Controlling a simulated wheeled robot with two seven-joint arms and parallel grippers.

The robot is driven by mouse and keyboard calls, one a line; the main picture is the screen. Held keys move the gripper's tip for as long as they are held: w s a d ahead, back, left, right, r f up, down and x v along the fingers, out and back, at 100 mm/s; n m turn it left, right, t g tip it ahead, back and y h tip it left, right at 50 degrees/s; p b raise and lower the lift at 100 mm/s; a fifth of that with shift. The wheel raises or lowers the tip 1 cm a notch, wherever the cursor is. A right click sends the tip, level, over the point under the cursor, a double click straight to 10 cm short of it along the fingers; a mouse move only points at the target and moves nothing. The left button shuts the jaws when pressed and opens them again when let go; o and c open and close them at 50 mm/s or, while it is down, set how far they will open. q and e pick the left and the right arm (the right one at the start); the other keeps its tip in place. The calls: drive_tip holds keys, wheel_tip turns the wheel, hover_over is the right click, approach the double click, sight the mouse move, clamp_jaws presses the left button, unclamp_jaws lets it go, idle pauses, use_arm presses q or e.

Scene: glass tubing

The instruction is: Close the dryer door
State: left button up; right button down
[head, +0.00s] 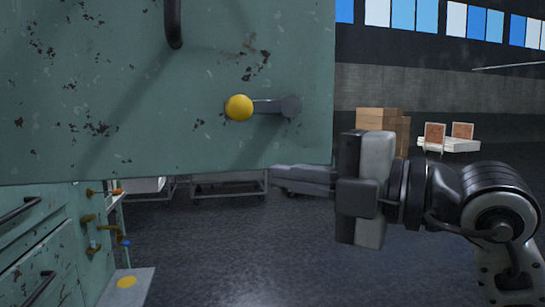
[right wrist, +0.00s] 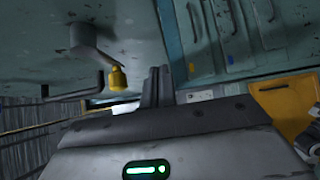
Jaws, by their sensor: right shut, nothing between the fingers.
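The dryer door (head: 150,60) is a large worn teal panel that fills the upper left of the head view. It carries a lever with a yellow knob (head: 239,107) and a dark curved handle (head: 173,22). The knob also shows in the right wrist view (right wrist: 117,79), left of my fingers. My right gripper (head: 278,177) is shut and empty, its fingers pointing left by the door's lower right edge. In the wrist view its fingers (right wrist: 159,72) are together; I cannot tell whether they touch the door. My left gripper is not in view.
A teal cabinet with drawers (head: 25,235) stands at lower left, with small yellow and blue valves beside it. Wheeled racks (head: 225,184) stand behind the door. Cardboard boxes (head: 382,121) and a pallet (head: 460,145) are farther back. The dark floor (head: 250,250) in front is clear.

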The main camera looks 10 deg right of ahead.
sight(248, 164)
drive_tip(key=w, duration=0.1)
drive_tip(key=w+a, duration=0.1)
drive_tip(key=w, duration=0.1)
drive_tip(key=w+p, duration=0.1)
drive_tip(key=w, duration=0.1)
drive_tip(key=shift+a, duration=0.4)
drive_tip(key=shift+w+d, duration=0.1)
drive_tip(key=shift+w, duration=0.05)
